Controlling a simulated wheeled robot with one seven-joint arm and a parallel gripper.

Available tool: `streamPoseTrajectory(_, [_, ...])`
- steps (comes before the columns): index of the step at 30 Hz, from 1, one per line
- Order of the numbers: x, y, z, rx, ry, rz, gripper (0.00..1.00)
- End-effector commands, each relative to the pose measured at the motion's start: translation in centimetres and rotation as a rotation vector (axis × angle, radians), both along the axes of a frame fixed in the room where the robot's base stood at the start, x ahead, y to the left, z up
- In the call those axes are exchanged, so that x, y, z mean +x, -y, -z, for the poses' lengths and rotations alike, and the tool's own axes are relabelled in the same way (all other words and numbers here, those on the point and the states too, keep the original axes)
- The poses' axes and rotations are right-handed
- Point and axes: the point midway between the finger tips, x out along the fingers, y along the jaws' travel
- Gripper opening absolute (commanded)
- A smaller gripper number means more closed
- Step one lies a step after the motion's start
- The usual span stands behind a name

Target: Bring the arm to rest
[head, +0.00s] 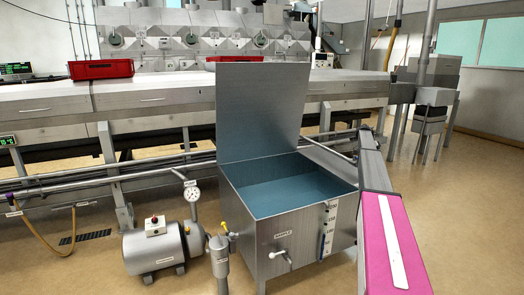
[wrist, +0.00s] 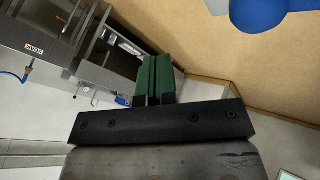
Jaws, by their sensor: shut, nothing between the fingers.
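My gripper (wrist: 153,80) shows in the wrist view with its two green fingers side by side, shut with nothing between them. Its black mount (wrist: 155,122) lies below the fingers. No object touches the fingertips. In the head view my arm, pink and grey, reaches up from the bottom right, along the right side of a steel tank (head: 275,225). I cannot make out the fingers in that view. The tank's lid (head: 262,105) stands open and upright, and the inside is blue.
A motor pump (head: 153,250) and a gauge (head: 192,192) stand left of the tank. A long steel bench (head: 150,100) runs behind, with a red box (head: 100,69) on it. Floor right of my arm is clear. A blue rounded thing (wrist: 262,14) shows in the wrist view.

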Motion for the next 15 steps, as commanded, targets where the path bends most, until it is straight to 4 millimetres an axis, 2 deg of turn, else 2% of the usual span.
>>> streamPoseTrajectory(8, [-4.2, -5.6, 3.4, 0.084, -0.006, -0.13, 0.0])
streamPoseTrajectory(11, [-6.5, -8.5, 5.2, 0.127, -0.011, -0.202, 0.0])
streamPoseTrajectory(14, [-9.5, -12.1, 7.2, 0.183, -0.014, -0.294, 0.0])
streamPoseTrajectory(15, [-11.1, -14.0, 8.3, 0.21, -0.015, -0.34, 0.0])
